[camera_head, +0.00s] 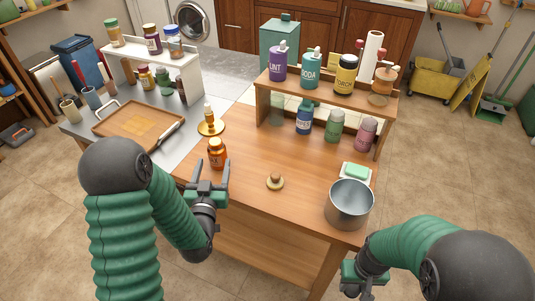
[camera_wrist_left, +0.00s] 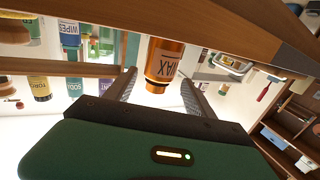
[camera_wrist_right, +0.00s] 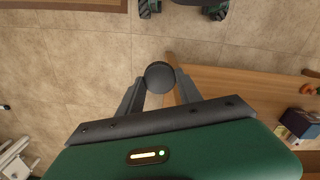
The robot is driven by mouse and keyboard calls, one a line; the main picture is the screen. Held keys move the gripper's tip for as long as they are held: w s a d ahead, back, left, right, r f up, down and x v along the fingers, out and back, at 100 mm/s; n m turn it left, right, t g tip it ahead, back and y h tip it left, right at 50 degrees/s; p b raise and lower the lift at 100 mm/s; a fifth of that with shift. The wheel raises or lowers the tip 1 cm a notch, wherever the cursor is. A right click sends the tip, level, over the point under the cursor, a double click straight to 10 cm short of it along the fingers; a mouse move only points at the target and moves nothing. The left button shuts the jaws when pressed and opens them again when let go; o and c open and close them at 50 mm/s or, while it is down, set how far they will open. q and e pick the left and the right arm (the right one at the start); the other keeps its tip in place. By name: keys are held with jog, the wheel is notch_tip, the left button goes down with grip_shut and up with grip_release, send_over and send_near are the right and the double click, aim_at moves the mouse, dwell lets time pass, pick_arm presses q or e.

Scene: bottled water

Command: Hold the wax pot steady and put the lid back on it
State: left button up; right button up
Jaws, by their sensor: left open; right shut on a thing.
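An amber jar labelled WAX (camera_head: 217,153) stands upright at the table's left edge; it also shows in the left wrist view (camera_wrist_left: 165,60). My left gripper (camera_head: 208,178) is open just in front of the jar, which appears between and beyond its fingers in the left wrist view (camera_wrist_left: 160,88). A small round lid with a wooden knob (camera_head: 275,182) lies on the bare tabletop, right of the jar. My right gripper (camera_wrist_right: 160,92) is beyond the table's front right edge, shut on a dark round thing (camera_wrist_right: 160,76). I cannot tell what that is; its fingers are hidden in the head view.
A grey metal pot (camera_head: 350,212) stands at the table's front right corner beside a green soap block (camera_head: 356,170). A wooden shelf (camera_head: 320,92) with bottles stands behind. The tabletop around the lid is clear.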

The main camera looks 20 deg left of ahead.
aim_at(215, 158)
pick_arm(q)
jog(key=x, duration=0.5)
jog(key=shift+a+f, duration=0.1)
jog(key=c, duration=1.2)
